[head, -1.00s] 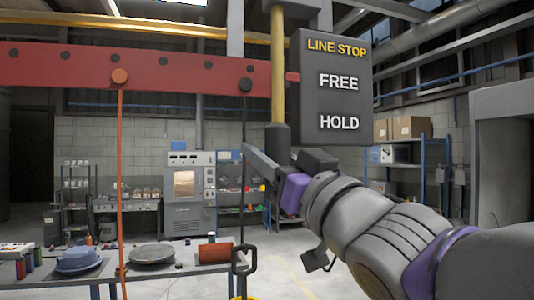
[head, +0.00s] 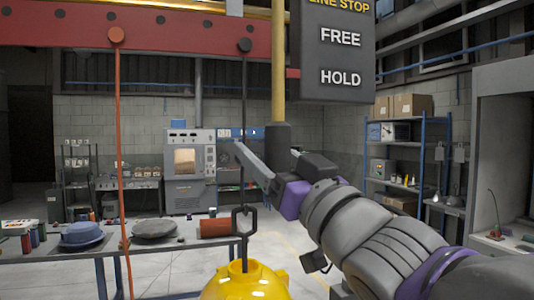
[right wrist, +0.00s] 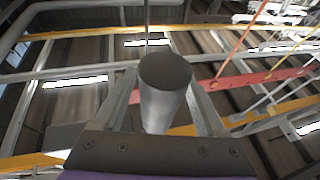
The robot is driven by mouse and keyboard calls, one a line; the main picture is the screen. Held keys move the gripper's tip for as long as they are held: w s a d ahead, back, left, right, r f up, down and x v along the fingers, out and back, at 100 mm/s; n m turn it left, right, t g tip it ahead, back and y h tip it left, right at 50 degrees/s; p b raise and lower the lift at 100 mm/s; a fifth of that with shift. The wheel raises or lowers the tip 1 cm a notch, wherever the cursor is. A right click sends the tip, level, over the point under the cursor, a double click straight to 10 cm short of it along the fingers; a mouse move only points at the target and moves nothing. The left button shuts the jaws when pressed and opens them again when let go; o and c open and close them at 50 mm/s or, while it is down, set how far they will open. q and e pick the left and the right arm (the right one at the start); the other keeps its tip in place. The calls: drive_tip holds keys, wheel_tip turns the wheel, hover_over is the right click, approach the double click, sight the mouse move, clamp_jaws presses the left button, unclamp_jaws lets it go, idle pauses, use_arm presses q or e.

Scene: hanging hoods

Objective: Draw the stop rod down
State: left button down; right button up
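The stop rod (head: 278,60) is yellow and hangs upright at the left edge of a grey LINE STOP sign (head: 338,60). Its dark grey handle (head: 278,140) is at the lower end, below the sign's bottom edge. My right gripper (head: 257,163) is at the handle, with one finger pointing up and left in the head view. In the right wrist view the round handle (right wrist: 164,95) stands between the two fingers of my right gripper (right wrist: 162,85), which are shut on it. My left gripper is not in view.
A red beam (head: 180,28) spans the upper left, with an orange cord (head: 121,170) hanging from it. A table (head: 60,257) with a blue bowl and grey lid stands at left.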

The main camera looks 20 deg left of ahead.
drive_tip(key=b+v, duration=0.2)
drive_tip(key=v, duration=0.8)
drive_tip(key=shift+s+d, duration=0.3)
drive_tip(key=shift+f, duration=0.2)
drive_tip(key=w+d+f+m+h, duration=0.3)
drive_tip(key=d+f+h, duration=0.2)
drive_tip(key=f, duration=0.5)
drive_tip(key=w+d+f+m+h, duration=0.25)
drive_tip(key=d+f+h, duration=0.25)
drive_tip(key=f, duration=0.5)
drive_tip(key=w+d+f+m+h, duration=0.3)
drive_tip(key=w+d+f+h, duration=0.15)
drive_tip(key=f, duration=0.55)
drive_tip(key=s+d+f+g, duration=0.3)
drive_tip(key=s+f, duration=0.3)
drive_tip(key=f, duration=0.4)
drive_tip(key=s+d+f+m+g+h+p, duration=0.1)
drive_tip(key=s+d+f+g, duration=0.1)
drive_tip(key=s+f, duration=0.4)
drive_tip(key=s+d+f+g+h, duration=0.1)
drive_tip(key=s+d+f+g, duration=0.2)
drive_tip(key=f, duration=1.3)
drive_tip(key=s+g, duration=0.1)
drive_tip(key=s, duration=0.2)
drive_tip(key=shift+s+d, duration=0.3)
drive_tip(key=shift+h, duration=0.25)
